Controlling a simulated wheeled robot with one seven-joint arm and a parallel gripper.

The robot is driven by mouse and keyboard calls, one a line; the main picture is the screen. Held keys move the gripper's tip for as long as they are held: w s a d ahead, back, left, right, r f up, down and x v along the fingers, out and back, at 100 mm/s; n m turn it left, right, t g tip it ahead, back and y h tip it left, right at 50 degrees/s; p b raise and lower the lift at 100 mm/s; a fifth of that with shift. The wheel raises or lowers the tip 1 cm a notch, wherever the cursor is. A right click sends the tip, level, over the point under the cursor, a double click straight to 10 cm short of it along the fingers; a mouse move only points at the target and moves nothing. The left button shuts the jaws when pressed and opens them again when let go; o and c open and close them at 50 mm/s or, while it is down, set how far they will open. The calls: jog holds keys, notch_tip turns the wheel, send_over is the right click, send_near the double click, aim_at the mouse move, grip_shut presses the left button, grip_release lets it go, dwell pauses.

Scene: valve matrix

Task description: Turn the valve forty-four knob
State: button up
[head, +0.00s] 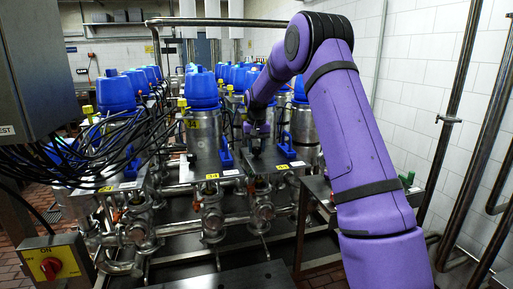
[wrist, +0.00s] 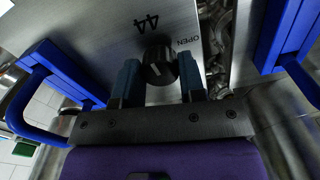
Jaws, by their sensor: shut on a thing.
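The valve forty-four knob (wrist: 158,66) is a dark round knob with a short pale line on its face. It sits on a grey metal plate (wrist: 105,25) marked "44" and "OPEN", both upside down in the wrist view. My gripper (wrist: 159,78) is shut on the knob, one bluish finger on each side of it. In the head view my gripper (head: 257,143) reaches down to the front of a valve unit right of centre. The knob is hidden there behind my gripper and arm.
Blue handles (wrist: 62,72) and (wrist: 290,40) flank the plate. Neighbouring units with blue-topped canisters (head: 201,88) stand close by. Black cables (head: 90,150) hang at left, near a yellow switch box (head: 50,262) with a red knob. Pipes (head: 470,110) run along the right wall.

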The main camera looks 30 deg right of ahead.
aim_at(256, 147)
jog(key=shift+m, duration=0.4)
jog(key=o, duration=0.9)
notch_tip(256, 147, up, 11)
jog(key=shift+f, duration=0.1)
dwell(0.5)
